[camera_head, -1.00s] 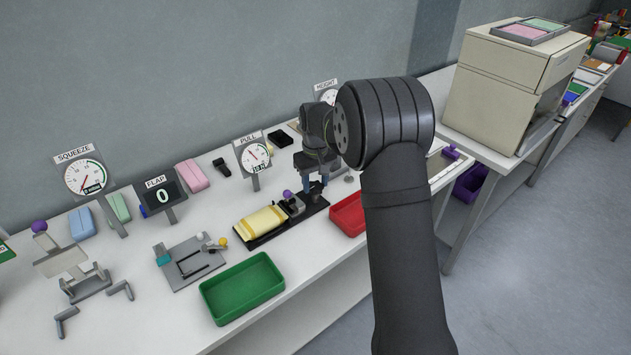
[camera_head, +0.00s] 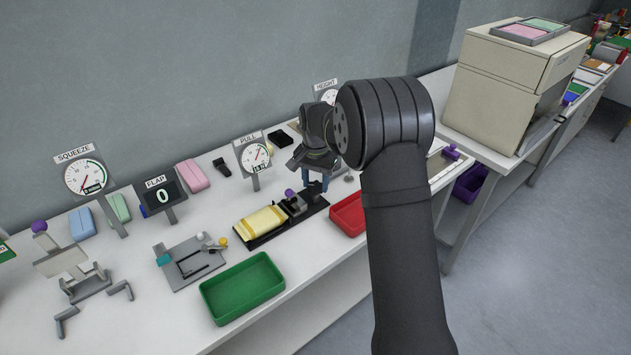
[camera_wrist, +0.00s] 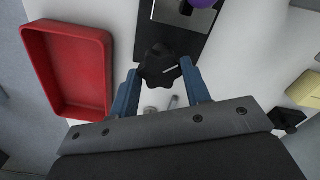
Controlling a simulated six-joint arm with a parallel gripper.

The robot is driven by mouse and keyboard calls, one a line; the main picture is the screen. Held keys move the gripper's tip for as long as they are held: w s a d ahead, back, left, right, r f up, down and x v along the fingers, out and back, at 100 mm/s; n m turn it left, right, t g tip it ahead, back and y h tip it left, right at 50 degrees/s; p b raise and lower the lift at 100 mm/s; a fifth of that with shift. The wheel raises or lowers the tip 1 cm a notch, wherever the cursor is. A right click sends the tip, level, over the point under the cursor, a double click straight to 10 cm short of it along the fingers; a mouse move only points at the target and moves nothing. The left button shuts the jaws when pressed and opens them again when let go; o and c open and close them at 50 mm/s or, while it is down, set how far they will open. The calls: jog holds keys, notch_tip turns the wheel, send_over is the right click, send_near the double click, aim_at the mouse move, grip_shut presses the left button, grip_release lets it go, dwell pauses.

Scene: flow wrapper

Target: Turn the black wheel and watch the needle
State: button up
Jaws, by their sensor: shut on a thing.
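The black lobed wheel (camera_wrist: 160,67) sits at the end of a dark base plate in the wrist view, with a pale mark on its face. My gripper (camera_wrist: 161,78) has its two blue fingers shut on the wheel, one on each side. In the head view my gripper (camera_head: 315,181) reaches down to the right end of the rig, and the wheel is not clearly visible there. The PULL dial (camera_head: 254,155) stands behind the rig. Its small red needle appears to point up and to the right; the exact reading is too small to tell.
A yellow block (camera_head: 262,222) and a purple knob (camera_head: 290,193) are on the rig, left of my gripper. A red tray (camera_head: 348,214) lies close on the right. A green tray (camera_head: 243,289) is in front. SQUEEZE (camera_head: 85,177) and FLAP (camera_head: 162,195) displays stand left; FLAP shows 0.

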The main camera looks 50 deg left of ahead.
aim_at(315, 185)
jog(key=shift+r+m, duration=0.1)
jog(key=shift+m, duration=0.9)
jog(key=o, duration=1)
notch_tip(315, 185, up, 17)
jog(key=shift+r, duration=0.2)
jog(key=shift+f, duration=0.2)
notch_tip(315, 185, down, 17)
jog(key=shift+f, duration=0.1)
dwell(0.5)
